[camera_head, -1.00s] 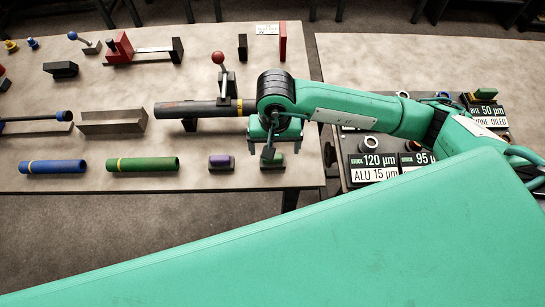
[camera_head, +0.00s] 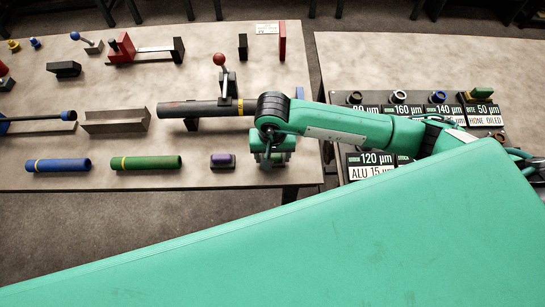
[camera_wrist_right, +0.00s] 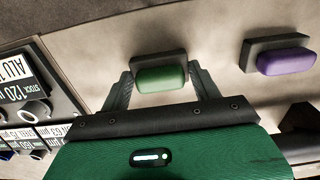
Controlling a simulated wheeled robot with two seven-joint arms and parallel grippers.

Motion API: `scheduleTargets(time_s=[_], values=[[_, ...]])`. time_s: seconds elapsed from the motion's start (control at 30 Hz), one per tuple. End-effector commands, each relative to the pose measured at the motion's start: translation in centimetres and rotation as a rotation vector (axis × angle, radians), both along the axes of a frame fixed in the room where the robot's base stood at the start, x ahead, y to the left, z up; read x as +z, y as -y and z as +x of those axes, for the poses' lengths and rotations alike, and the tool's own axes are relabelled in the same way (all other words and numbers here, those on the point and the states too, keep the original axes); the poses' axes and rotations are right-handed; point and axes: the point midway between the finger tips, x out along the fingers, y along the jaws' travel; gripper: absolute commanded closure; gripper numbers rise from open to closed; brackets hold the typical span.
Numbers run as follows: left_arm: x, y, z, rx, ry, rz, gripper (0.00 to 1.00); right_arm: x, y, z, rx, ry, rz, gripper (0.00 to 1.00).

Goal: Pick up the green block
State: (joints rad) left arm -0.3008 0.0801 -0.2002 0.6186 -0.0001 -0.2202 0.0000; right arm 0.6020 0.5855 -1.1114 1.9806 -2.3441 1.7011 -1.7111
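The green block (camera_wrist_right: 160,78) has rounded ends and sits against a dark holder (camera_wrist_right: 158,62) in the right wrist view. My right gripper (camera_wrist_right: 161,82) is open, with one finger on each side of the block. Small gaps seem to remain between fingers and block, but I cannot tell how deep the fingers reach. In the head view my right gripper (camera_head: 269,158) is over the block's place near the table's front right corner and mostly hides it. My left gripper is not in view.
A purple block (camera_wrist_right: 286,61) in a similar holder is beside the green one; it also shows in the head view (camera_head: 222,160). A green tube (camera_head: 150,162) and a blue tube (camera_head: 58,165) lie further left. A dark shaft (camera_head: 205,108) lies behind. Labelled plates (camera_head: 408,112) are on the right table.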

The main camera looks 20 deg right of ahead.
Motion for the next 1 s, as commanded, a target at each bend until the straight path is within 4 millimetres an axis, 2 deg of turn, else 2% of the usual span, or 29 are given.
scheduleTargets(time_s=[0.33, 0.53, 0.67, 1.0], values=[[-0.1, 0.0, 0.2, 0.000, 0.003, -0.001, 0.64, 0.4, 0.0, 0.1, 0.000, 0.001, 0.001, 0.65], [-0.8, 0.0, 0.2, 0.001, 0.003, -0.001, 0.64, 2.3, 0.0, 0.2, 0.000, 0.006, 0.002, 0.65], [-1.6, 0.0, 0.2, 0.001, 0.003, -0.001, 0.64, 4.9, 0.0, 0.2, 0.002, 0.009, 0.003, 0.65], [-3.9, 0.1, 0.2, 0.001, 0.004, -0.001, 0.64, 14.6, 0.0, 0.1, 0.002, 0.009, 0.001, 0.65]])
